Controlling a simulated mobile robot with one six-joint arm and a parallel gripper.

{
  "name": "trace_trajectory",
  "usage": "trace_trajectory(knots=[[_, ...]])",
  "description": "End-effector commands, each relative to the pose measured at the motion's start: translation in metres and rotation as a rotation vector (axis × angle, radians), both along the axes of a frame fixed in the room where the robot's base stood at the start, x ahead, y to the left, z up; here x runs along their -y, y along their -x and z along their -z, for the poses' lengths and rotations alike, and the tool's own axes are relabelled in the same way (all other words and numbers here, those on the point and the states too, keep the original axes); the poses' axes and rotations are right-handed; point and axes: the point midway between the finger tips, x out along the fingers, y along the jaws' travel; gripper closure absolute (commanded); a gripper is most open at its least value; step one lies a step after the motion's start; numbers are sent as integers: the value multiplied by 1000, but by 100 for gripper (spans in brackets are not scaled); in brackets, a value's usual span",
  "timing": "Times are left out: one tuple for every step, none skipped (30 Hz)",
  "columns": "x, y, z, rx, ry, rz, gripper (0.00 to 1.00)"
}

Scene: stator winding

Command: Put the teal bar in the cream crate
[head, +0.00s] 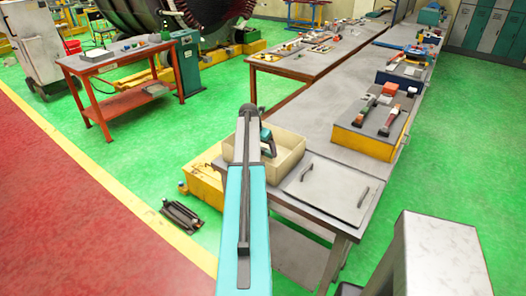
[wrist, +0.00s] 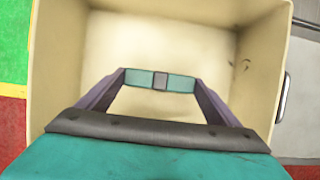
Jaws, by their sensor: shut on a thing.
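The cream crate (head: 286,165) stands open at the near end of the long grey table in the head view. Its wall and empty-looking floor fill much of the wrist view (wrist: 60,70). My gripper (wrist: 160,82) is over the crate's opening. It is shut on the teal bar (wrist: 138,79), which has a grey middle band and spans level between the two dark fingers. In the head view my gripper (head: 268,144) shows small at the crate, partly behind my arm. How far the bar is above the crate floor is hard to tell.
A grey panel (head: 328,187) with handles lies right of the crate. A yellow block (head: 368,137) carrying several parts stands farther along the table. A red table (head: 118,62) stands at the left. Dark bars (head: 181,214) lie on the green floor.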

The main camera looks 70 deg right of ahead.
Motion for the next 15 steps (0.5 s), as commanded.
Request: trace_trajectory(knots=[[0,0,3,-1,-1,0,41],[0,0,6,-1,-1,0,41],[0,0,10,-1,-1,-1,41],[0,0,12,-1,0,-1,41],[0,0,14,0,0,-1,41],[0,-1,16,-1,0,-2,41],[0,-1,17,-1,1,-2,41],[0,-1,17,0,1,-2,41],[0,-1,18,0,1,-2,41],[0,-1,18,0,1,-1,41],[0,-1,18,0,1,-1,41],[0,-1,18,0,1,-1,41],[0,-1,18,0,1,-1,41],[0,-1,18,0,1,-1,41],[0,-1,18,0,1,-1,41]])
